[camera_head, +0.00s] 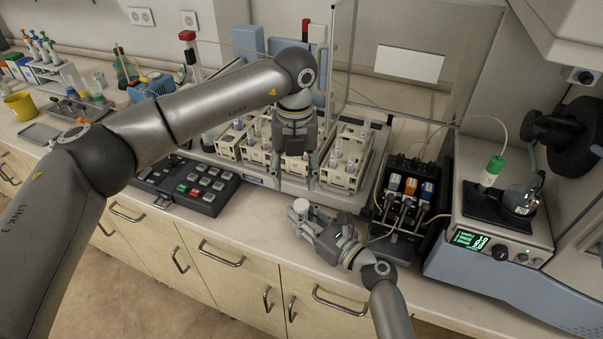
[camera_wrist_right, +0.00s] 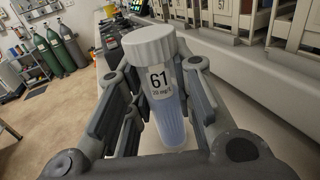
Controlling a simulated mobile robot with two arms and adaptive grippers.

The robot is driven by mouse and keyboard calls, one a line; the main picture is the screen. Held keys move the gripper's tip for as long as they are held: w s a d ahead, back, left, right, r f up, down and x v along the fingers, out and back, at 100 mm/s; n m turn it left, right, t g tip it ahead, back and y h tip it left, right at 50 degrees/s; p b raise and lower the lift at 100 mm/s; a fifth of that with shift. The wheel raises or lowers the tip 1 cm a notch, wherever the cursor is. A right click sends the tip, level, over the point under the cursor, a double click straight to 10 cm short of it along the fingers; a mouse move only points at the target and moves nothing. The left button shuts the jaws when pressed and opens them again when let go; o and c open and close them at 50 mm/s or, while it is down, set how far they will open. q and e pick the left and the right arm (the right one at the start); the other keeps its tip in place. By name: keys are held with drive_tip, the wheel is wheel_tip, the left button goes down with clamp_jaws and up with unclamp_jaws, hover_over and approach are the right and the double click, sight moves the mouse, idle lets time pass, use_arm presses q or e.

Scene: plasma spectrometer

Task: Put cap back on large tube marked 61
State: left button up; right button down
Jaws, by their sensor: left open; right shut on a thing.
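The large tube marked 61 (camera_wrist_right: 168,115) stands nearly upright in my right gripper (camera_head: 303,218), which is shut around its body. The tube is clear, with blue-tinted liquid and a white label. A white ribbed cap (camera_wrist_right: 150,46) sits on its top; it also shows in the head view (camera_head: 301,205). I cannot tell whether the cap is screwed tight. My left gripper (camera_head: 296,183) is open and empty. It points down above the cap, in front of the tube racks, apart from the cap. The left gripper does not show in the right wrist view.
Racks of small tubes (camera_head: 347,178) stand behind my grippers. A black keypad (camera_head: 197,188) lies to the left. A pump with colored cassettes (camera_head: 405,190) and the spectrometer front panel (camera_head: 495,248) stand to the right. The counter's front strip (camera_head: 255,218) is clear.

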sight(301, 204)
use_arm(q)
drive_tip(key=n, duration=0.1)
drive_tip(key=d+n, duration=0.1)
drive_tip(key=n, duration=0.2)
drive_tip(key=shift+s+d, duration=0.15)
drive_tip(key=shift+d, duration=0.1)
drive_tip(key=shift+f, duration=4)
clamp_jaws()
unclamp_jaws()
drive_tip(key=shift+r, duration=0.15)
drive_tip(key=shift+r, duration=2.1)
